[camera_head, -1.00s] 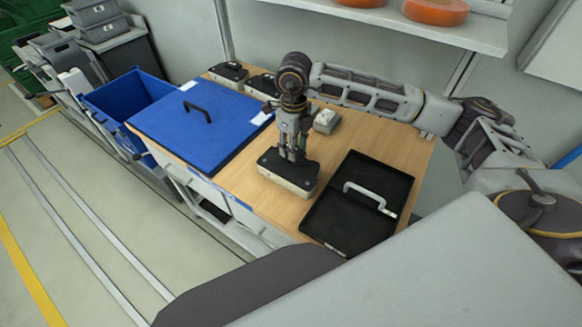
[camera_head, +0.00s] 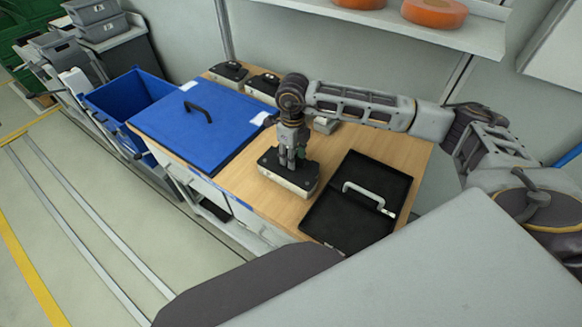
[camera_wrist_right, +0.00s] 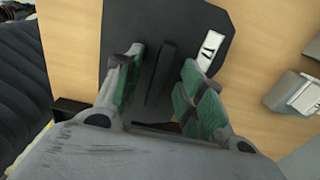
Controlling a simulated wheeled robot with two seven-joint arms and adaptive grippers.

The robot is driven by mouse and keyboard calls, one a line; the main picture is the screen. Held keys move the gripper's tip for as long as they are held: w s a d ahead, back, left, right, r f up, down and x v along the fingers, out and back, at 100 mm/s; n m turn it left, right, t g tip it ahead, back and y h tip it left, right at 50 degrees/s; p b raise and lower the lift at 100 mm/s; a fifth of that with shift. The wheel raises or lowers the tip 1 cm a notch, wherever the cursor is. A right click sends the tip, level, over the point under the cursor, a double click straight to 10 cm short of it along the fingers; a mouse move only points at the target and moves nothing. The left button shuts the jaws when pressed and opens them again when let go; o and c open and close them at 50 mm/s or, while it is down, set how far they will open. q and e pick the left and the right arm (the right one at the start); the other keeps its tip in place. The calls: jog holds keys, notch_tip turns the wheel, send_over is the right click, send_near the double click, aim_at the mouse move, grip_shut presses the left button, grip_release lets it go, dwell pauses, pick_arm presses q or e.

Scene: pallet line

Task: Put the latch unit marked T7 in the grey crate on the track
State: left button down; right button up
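A latch unit (camera_head: 286,183) with a black top and pale base lies on the wooden table. In the right wrist view its black top (camera_wrist_right: 118,25) has a raised dark bar (camera_wrist_right: 161,72) and a white label (camera_wrist_right: 207,50), too small to read surely. My right gripper (camera_head: 292,163) is low over this unit. In the wrist view its fingers (camera_wrist_right: 162,72) stand apart on either side of the bar, with gaps showing. Two similar units, one (camera_head: 229,72) and another (camera_head: 263,84), sit at the table's back. Grey crates (camera_head: 98,22) show at the upper left. My left gripper is out of view.
A blue lid (camera_head: 170,130) with a dark handle covers the table's left part, beside a blue bin (camera_head: 128,90). A black panel (camera_head: 330,220) with a pale handle lies right of the unit. A small grey object (camera_head: 326,125) is partly hidden behind my arm.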

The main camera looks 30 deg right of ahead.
grip_shut()
jog(key=shift+r, duration=0.1)
dwell(0.4)
notch_tip(320, 180, up, 10)
jog(key=b, duration=0.1)
dwell(0.5)
dwell(0.5)
